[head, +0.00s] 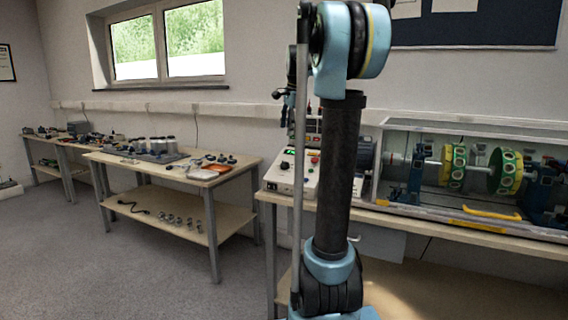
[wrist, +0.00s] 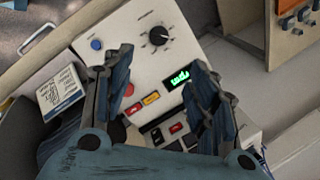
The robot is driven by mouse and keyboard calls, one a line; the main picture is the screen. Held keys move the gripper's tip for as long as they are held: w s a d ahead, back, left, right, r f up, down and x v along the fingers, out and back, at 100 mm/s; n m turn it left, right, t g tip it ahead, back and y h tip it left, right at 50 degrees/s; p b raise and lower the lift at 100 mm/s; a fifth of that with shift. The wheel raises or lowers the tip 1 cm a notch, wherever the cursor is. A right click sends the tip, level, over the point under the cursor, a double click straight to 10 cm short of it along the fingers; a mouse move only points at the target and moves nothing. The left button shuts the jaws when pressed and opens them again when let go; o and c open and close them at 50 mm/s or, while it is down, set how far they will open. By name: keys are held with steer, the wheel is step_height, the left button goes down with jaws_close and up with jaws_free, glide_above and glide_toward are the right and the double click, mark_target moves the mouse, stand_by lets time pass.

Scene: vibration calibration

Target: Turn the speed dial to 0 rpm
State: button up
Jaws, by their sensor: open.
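The speed dial, a black round knob (wrist: 159,36) with a pale pointer mark, sits on the white control panel (wrist: 125,30) in the wrist view. A printed scale rings the dial; its numbers are too small to read. A green lit display (wrist: 178,78) is on the panel below the dial; its digits are not legible. My gripper (wrist: 158,76) is open and empty over the panel, its fingers on either side of the buttons, apart from the dial. In the head view the control box (head: 291,172) stands on the bench, partly hidden behind my arm.
A blue button (wrist: 96,44), a red button (wrist: 128,89) and several coloured switches (wrist: 151,98) are close to my fingers. A clear-walled rig (head: 470,165) with green discs stands right of the box. Another bench (head: 150,165) holds small parts.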

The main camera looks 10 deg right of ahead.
mark_target(284, 164)
steer(key=x, duration=1.6)
steer(key=shift+f, duration=0.3)
steer(key=c, duration=1.1)
steer(key=shift+a, duration=0.1)
